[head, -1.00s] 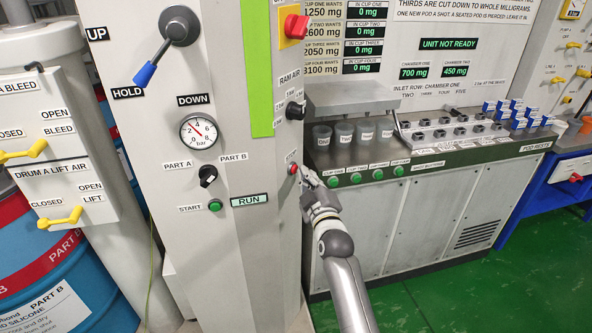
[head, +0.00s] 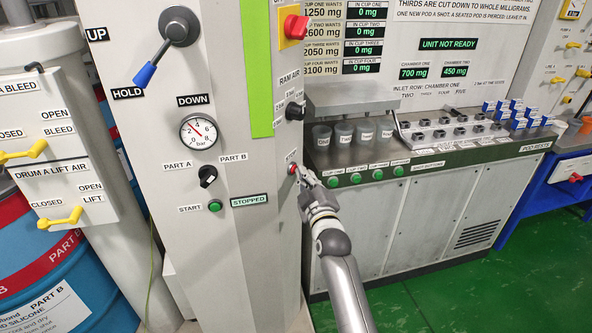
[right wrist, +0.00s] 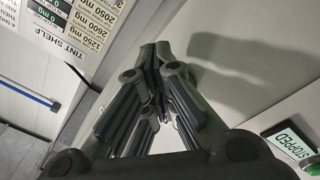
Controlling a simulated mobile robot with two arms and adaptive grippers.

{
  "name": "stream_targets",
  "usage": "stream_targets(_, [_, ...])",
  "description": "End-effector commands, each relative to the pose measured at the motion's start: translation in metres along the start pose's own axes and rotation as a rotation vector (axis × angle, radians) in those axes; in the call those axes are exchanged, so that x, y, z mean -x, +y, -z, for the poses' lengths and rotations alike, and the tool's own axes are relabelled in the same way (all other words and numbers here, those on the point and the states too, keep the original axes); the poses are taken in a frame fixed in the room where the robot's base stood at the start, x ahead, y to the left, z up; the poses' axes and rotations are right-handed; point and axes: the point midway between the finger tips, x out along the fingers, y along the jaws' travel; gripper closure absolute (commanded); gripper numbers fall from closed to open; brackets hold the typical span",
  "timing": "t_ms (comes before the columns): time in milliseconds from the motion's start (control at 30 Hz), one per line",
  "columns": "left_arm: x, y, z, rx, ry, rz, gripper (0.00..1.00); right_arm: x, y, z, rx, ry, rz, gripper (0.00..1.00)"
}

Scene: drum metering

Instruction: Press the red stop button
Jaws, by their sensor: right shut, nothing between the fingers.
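The red stop button (head: 293,169) sits on the right side face of the grey column, under a small STOP label. My right gripper (head: 302,172) is shut and empty, with its fingertips at the button, seemingly touching it. In the right wrist view the closed fingers (right wrist: 160,65) point at the grey panel and the button is hidden. The status display (head: 249,200) on the column front reads STOPPED, and it also shows in the right wrist view (right wrist: 289,144). My left gripper is not in view.
The green START button (head: 215,205) and the PART A/PART B selector (head: 207,176) are on the column front. A red-and-yellow switch (head: 296,27) is higher up. Cups (head: 343,132) and green cup buttons (head: 356,178) lie to the right. Green floor (head: 450,285) is open at lower right.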

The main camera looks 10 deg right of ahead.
Motion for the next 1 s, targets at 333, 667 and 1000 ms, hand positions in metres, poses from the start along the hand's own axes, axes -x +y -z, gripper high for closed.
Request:
stream_targets(333, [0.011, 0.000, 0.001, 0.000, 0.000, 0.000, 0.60, 0.011, 0.008, -0.006, 0.001, 0.001, 0.000, 1.00])
stream_targets(667, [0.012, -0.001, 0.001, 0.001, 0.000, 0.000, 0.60, 0.012, 0.010, -0.008, 0.001, 0.000, 0.000, 1.00])
stream_targets(1000, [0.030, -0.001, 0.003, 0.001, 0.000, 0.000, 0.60, 0.035, 0.027, -0.024, 0.003, -0.002, 0.001, 1.00])
